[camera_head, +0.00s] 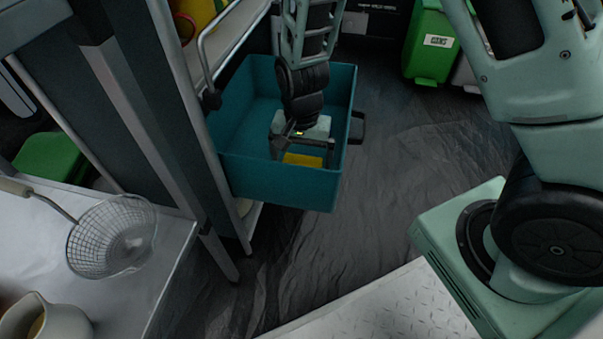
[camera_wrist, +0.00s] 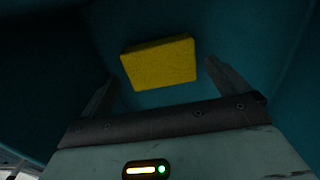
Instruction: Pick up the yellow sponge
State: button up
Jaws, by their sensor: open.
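The yellow sponge (camera_head: 303,160) lies inside the teal drawer (camera_head: 262,181), close to its front wall. In the wrist view the sponge (camera_wrist: 159,63) lies flat and slightly tilted in the picture, just beyond and between the fingertips. My gripper (camera_head: 301,157) reaches down into the drawer over the sponge. Its two fingers (camera_wrist: 160,78) are spread open with nothing between them. In the head view the gripper hides part of the sponge.
The drawer's walls surround my gripper closely. Its dark handle (camera_head: 357,127) sticks out at the right. A metal table (camera_head: 150,270) with a wire strainer (camera_head: 112,236) and a pitcher (camera_head: 45,322) stands at the left. A green bin (camera_head: 430,45) stands at the back. Dark floor lies clear to the right.

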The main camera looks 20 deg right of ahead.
notch_tip(320, 180, down, 2)
jog(key=shift+f+b, duration=0.1)
jog(key=shift+b, duration=0.25)
jog(key=c, duration=0.9)
jog(key=shift+o, duration=0.2)
jog(key=shift+r, duration=0.2)
notch_tip(320, 180, up, 10)
jog(key=p, duration=0.6)
jog(key=shift+f, duration=0.1)
